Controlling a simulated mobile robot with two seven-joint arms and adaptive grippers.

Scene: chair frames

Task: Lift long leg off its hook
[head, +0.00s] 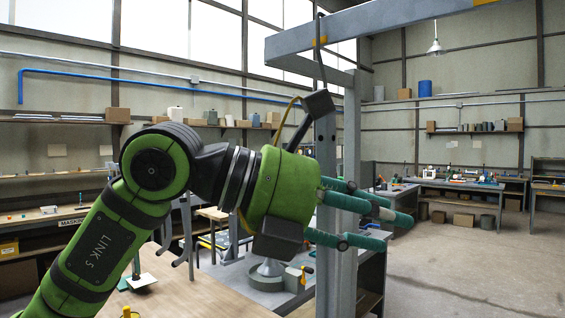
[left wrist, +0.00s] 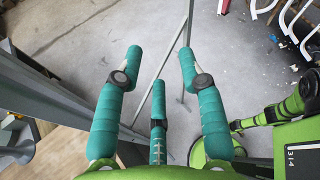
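My left gripper (head: 365,213) is raised in the middle of the head view, its teal fingers pointing right beside a grey upright post. In the left wrist view the left gripper (left wrist: 157,75) has its fingers spread wide, with nothing held between them. A thin grey bar (left wrist: 188,25) shows beyond the fingertips; I cannot tell whether it is the long leg. Grey bent pieces (head: 187,222) stand behind my left arm in the head view. I cannot make out the hook. A green arm of mine shows at the right of the left wrist view; its gripper is unclear.
The grey post (head: 326,170) carries an overhead beam (head: 390,22) close to my left gripper. A wooden bench top (head: 190,295) lies below my arm. White and red tubular frames (left wrist: 292,25) show at the upper right of the wrist view. Open concrete floor (head: 450,265) lies right.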

